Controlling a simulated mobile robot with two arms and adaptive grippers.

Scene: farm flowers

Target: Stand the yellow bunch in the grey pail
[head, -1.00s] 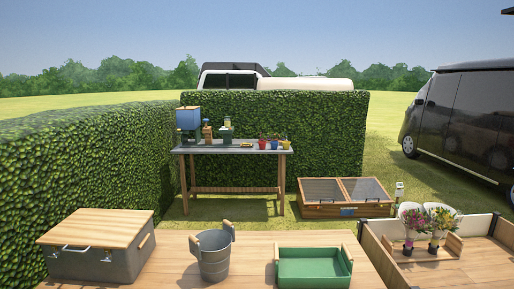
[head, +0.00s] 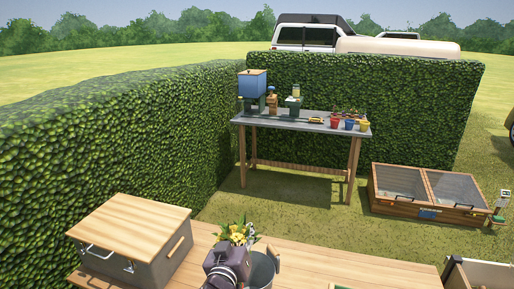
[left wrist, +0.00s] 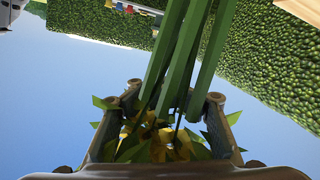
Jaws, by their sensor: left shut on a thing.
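The yellow bunch (head: 238,233) shows its yellow flowers and green leaves just above my left gripper (head: 229,262) in the head view. In the left wrist view my left gripper (left wrist: 167,108) is shut on the bunch, with its green stems (left wrist: 190,55) running out past the fingers and yellow flowers (left wrist: 165,147) on the near side. The grey pail (head: 264,270) stands on the wooden table, right beside the gripper in the picture and partly hidden by it. Whether the stems are over or inside the pail cannot be told. My right gripper is not in view.
A grey box with a wooden lid (head: 135,238) stands left of the pail on the wooden table (head: 330,262). A green tray (head: 345,286) barely shows at the bottom edge. A hedge and a potting bench (head: 300,121) stand behind.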

